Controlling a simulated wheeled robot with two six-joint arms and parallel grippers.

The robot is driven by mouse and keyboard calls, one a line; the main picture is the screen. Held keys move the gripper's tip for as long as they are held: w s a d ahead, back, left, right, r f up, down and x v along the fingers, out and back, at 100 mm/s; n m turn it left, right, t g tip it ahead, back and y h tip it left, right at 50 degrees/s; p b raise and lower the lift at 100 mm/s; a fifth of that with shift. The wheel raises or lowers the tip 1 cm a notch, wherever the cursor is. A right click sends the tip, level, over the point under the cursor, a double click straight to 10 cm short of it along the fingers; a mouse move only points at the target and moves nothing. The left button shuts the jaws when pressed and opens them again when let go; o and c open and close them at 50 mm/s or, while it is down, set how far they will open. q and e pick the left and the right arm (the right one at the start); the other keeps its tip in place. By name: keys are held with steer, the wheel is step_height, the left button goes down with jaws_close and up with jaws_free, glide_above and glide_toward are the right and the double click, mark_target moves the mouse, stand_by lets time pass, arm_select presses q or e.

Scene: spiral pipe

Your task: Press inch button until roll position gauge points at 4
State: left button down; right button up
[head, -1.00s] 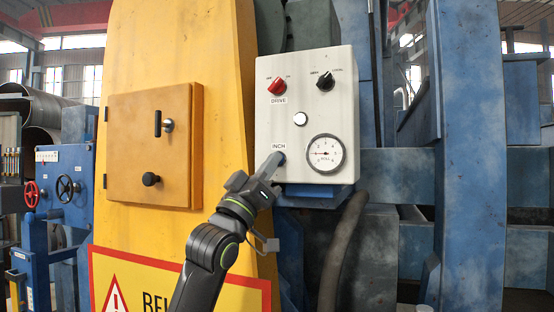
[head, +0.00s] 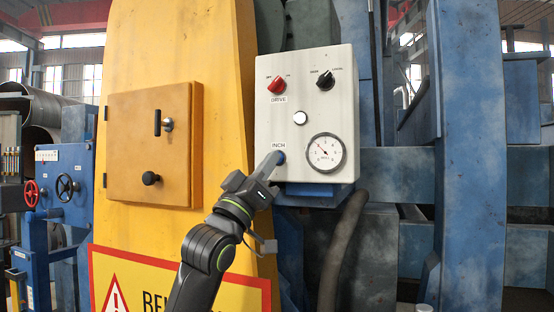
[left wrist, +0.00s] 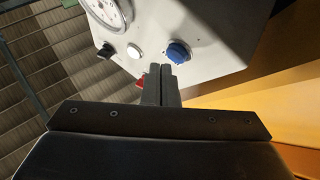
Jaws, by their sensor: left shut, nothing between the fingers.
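The white control box (head: 340,80) faces me. Its blue INCH button (head: 281,154) is at the lower left, partly hidden by my left gripper in the head view. The left wrist view shows the blue button (left wrist: 178,52) just beyond the fingertips. My left gripper (head: 273,163) is shut and empty, its tips at the button; I cannot tell whether they press it. The round roll position gauge (head: 325,153) is to the right; its needle points to the upper left. Its numbers are too small to read surely. My right gripper is not in view.
A red DRIVE switch (head: 277,85), a black selector knob (head: 325,81) and a white button (head: 300,118) sit above on the box. A yellow panel with a hinged door (head: 135,150) stands left. A dark hose (head: 342,250) hangs below the box.

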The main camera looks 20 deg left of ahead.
arm_select(q)
steer(key=shift+s, duration=0.15)
steer(key=shift+s+a, duration=0.15)
steer(key=shift+s, duration=1.05)
steer(key=shift+s+a, duration=0.15)
steer(key=shift+s, duration=1.05)
stand_by(1.1)
